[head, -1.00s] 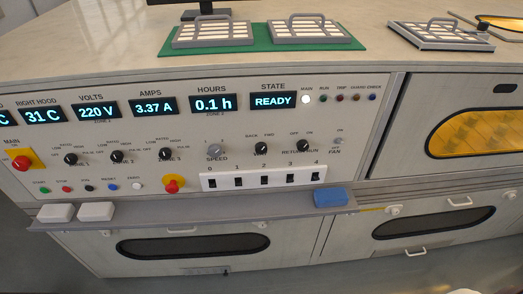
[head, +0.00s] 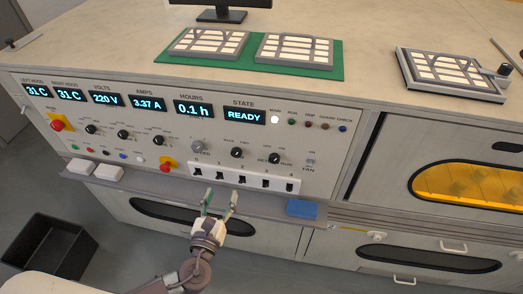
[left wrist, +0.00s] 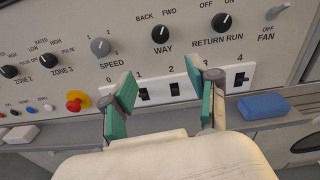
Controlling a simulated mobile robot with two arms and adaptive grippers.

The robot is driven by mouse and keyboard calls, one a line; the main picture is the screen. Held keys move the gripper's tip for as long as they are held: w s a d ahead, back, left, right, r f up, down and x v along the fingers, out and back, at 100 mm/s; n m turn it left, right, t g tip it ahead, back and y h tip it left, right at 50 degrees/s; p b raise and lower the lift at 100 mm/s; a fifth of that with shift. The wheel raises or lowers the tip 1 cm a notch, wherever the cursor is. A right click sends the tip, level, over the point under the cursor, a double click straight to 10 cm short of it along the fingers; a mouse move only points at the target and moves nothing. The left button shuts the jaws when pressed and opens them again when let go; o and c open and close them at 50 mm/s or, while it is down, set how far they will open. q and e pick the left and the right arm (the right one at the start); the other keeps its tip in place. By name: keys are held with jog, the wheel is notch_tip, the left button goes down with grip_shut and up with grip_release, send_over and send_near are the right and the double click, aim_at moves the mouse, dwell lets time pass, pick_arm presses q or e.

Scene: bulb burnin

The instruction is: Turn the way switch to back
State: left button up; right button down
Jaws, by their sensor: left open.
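The way switch is a black round knob (left wrist: 160,34) under the labels BACK and FWD on the panel. It also shows in the head view (head: 237,152). Which label its pointer faces is too small to tell surely. My left gripper (head: 220,195) is open and empty in front of the panel, below the way switch, near the numbered rocker strip (head: 252,180). In the left wrist view its green-padded fingers (left wrist: 160,84) stand apart, below the way switch and in front of the strip. My right gripper is not in view.
The speed knob (left wrist: 100,46) and the return run knob (left wrist: 222,22) flank the way switch. A ledge (head: 150,188) runs below the panel with a blue block (head: 302,208) on it. A black bin (head: 50,250) stands on the floor at left.

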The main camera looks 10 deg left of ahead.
pick_arm(q)
jog(key=r, duration=0.1)
jog(key=p, duration=0.1)
send_near(236, 155)
jog(key=w+p, duration=0.1)
jog(key=w, duration=0.8)
jog(key=shift+w+f, duration=0.1)
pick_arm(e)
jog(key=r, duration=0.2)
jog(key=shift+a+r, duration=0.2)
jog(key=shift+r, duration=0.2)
